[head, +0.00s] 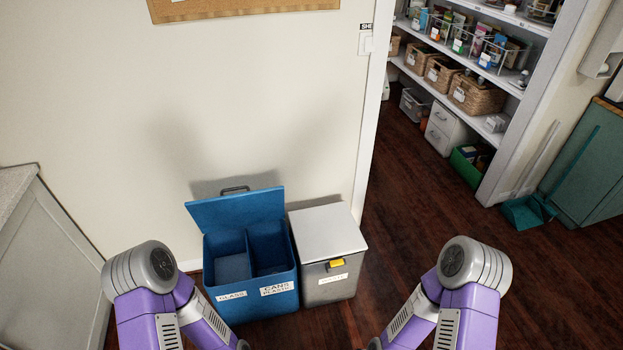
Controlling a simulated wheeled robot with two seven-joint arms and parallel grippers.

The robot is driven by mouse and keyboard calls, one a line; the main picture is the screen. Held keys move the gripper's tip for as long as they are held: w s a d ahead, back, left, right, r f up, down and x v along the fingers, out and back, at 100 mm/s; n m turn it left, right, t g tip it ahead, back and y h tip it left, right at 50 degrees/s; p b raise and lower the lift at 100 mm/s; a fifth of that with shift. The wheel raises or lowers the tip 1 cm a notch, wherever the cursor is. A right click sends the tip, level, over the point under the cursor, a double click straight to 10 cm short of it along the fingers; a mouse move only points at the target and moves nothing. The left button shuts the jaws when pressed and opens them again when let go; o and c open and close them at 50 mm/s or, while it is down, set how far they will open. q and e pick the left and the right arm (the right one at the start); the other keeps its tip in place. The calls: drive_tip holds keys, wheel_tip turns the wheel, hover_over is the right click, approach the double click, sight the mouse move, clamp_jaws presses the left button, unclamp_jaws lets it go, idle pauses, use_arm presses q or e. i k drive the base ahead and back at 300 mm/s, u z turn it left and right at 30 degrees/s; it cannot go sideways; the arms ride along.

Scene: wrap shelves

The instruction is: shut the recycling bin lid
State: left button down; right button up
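The blue recycling bin (254,303) stands on the floor against the wall, with labels reading GLASS and CANS PLASTIC on its front. Its blue lid (237,208) is raised, tilted up and back toward the wall, with a dark handle (235,189) at its top edge. Two compartments show inside, split by a divider. My two purple arms come in from the bottom, the left one over the floor left of the bin and the right one well to its right. Both grippers are below the picture edge and do not show.
A grey bin (332,285) with a shut pale lid (327,233) and a yellow latch (337,263) stands right beside the blue bin. A cabinet (45,265) is at the left. Shelves (460,75) and a teal dustpan (526,213) are at the right. The floor (420,230) between is clear.

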sight(266, 205)
drive_tip(key=z, duration=0.15)
drive_tip(key=i, duration=0.95)
